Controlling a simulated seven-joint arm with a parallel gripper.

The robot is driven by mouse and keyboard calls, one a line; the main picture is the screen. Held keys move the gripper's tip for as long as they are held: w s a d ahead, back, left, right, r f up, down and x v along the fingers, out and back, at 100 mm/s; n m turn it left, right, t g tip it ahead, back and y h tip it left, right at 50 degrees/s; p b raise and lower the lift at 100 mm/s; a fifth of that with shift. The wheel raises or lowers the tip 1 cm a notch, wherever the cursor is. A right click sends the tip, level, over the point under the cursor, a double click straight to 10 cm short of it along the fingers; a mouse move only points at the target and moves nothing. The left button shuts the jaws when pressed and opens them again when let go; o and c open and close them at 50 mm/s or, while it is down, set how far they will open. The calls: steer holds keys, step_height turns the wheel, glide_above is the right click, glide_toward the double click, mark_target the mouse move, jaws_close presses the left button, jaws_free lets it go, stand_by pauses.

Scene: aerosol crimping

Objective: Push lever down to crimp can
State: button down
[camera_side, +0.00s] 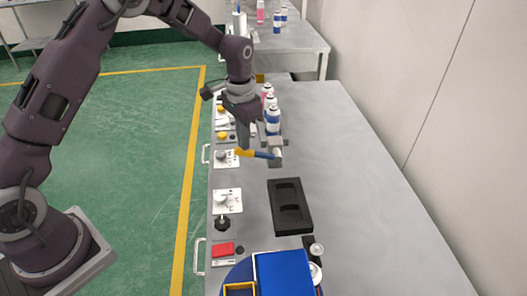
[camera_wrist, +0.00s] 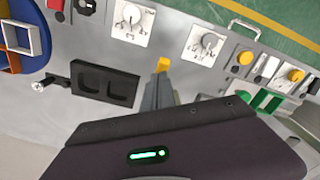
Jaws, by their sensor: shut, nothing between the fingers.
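The crimping lever (camera_side: 262,154) has a blue shaft and a yellow end, and lies close to level in the side view. It runs left from a small grey crimper block (camera_side: 277,159). My gripper (camera_side: 244,142) is shut and empty, pointing down at the lever's yellow end. The fingertips look to be at or just above that end; I cannot tell whether they touch. In the wrist view the yellow end (camera_wrist: 162,65) shows just beyond my fingertips (camera_wrist: 160,80). The can in the crimper cannot be made out clearly.
Blue-and-white cans (camera_side: 273,121) stand just behind the crimper, with a pink one among them. A black two-slot tray (camera_side: 290,206) lies in front. Knob panels (camera_side: 227,201) line the table's left edge. A blue bin (camera_side: 283,272) is at the near end. The table's right side is clear.

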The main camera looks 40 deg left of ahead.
mark_target(245, 155)
steer(key=shift+f, duration=2.75)
stand_by(0.6)
step_height(245, 155, up, 15)
stand_by(1.1)
steer(key=s+d+r+n+t, duration=0.1)
steer(key=s+r+t, duration=0.2)
steer(key=s+r, duration=1.1)
steer(key=s+f+n+t, duration=0.2)
steer(key=s+f, duration=0.1)
steer(key=s, duration=1.4)
steer(key=shift+s+d+t, duration=0.25)
steer(key=shift+d+t, duration=0.05)
steer(key=shift+d, duration=0.15)
